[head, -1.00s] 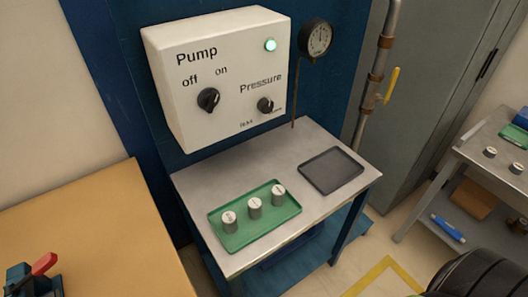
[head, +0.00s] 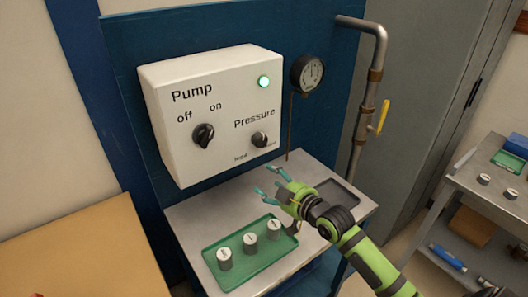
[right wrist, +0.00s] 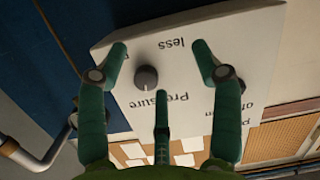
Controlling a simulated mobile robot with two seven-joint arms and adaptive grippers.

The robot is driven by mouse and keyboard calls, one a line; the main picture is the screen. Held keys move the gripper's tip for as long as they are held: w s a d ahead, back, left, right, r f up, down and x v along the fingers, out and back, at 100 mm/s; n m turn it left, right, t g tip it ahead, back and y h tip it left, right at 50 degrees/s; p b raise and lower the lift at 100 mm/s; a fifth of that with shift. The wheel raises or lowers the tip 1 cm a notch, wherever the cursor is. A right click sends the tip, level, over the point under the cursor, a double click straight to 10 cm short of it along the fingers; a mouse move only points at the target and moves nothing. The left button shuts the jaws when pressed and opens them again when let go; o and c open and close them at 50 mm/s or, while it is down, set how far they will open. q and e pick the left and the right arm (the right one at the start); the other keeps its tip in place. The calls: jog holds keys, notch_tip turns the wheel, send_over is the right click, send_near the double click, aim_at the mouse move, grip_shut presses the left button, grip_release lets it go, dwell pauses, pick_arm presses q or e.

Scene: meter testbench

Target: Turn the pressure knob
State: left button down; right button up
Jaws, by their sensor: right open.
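The pressure knob (head: 259,139) is a dark round knob on the lower right of the white pump box (head: 190,80). Its label "Pressure" is above it. My right gripper (head: 272,183) is open and empty, below and in front of the knob and apart from it. In the right wrist view the knob (right wrist: 146,78) shows between the spread fingers (right wrist: 155,70), nearer the left one, with the label upside down. The pump knob (head: 203,135) is left of the pressure knob, and a green lamp (head: 263,82) is lit. My left gripper is not in view.
A round gauge (head: 308,73) hangs right of the box, beside a pipe with a yellow lever (head: 384,116). Below, the metal bench (head: 185,217) carries a green tray (head: 213,252) with three metal cylinders and a dark tray (head: 343,189), partly behind my right arm.

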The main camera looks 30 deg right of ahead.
aim_at(262, 141)
jog(key=w+d+r+t, duration=0.2)
jog(key=w+d+r, duration=0.15)
jog(key=r, duration=0.25)
jog(key=shift+w+a+p, duration=0.2)
jog(key=shift+w+p, duration=0.2)
jog(key=shift+w, duration=1.2)
jog(key=shift+w+a+p, duration=0.15)
jog(key=shift+w+p, duration=0.25)
jog(key=shift+w, duration=1.15)
jog(key=shift+c, duration=0.4)
jog(key=c, duration=1.1)
